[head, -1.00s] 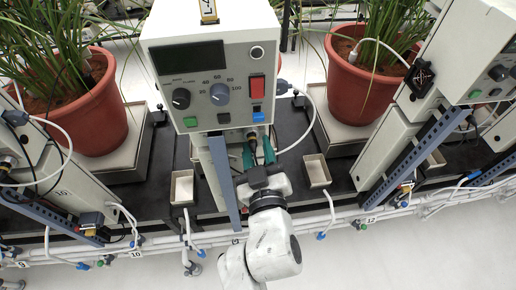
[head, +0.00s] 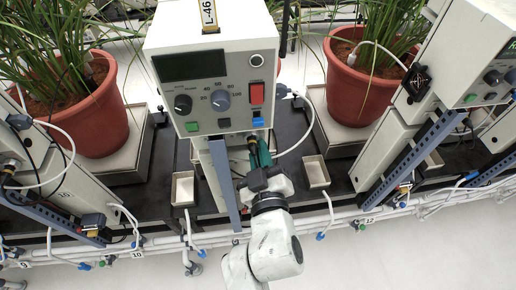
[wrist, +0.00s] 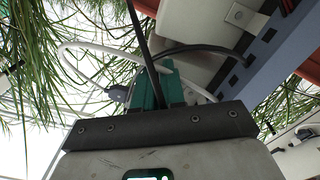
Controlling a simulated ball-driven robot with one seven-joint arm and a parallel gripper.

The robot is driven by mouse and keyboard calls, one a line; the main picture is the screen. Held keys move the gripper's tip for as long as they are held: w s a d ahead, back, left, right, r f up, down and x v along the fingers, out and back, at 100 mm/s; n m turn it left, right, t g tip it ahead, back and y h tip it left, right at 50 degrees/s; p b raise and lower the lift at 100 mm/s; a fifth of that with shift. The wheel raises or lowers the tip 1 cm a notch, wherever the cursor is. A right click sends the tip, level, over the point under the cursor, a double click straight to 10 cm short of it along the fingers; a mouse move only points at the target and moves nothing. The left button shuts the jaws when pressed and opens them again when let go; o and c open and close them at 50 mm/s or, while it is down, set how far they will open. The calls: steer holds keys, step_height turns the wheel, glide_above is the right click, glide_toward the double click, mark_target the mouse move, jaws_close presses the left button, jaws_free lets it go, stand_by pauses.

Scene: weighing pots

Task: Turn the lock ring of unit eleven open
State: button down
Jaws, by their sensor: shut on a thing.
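The middle unit, a pale control box (head: 212,72) with a dark display, knobs and a red switch, stands between the pipe labels 10 and 12. Its own number is not readable. A small connector (head: 251,138) with a brassy part sits under its front edge, and its ring is mostly hidden by my fingers. My gripper (head: 258,152), with green fingers, is shut on this ring from below. In the wrist view the green fingers (wrist: 157,88) stand close together, with a black cable running down past them. The ring itself cannot be made out there.
A blue-grey post (head: 222,180) stands just left of my gripper. Small pale trays (head: 183,189) and (head: 316,171) flank it. Potted plants (head: 365,85) stand on both sides. White hoses and a pipe (head: 300,228) run along the front. The floor in front is clear.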

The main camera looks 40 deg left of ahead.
steer(key=shift+w+d+r+n, duration=0.1)
steer(key=shift+n, duration=0.7)
steer(key=c, duration=1.2)
jaws_free()
steer(key=v, duration=1)
steer(key=shift+s+d+p, duration=0.25)
steer(key=shift+s+p, duration=0.05)
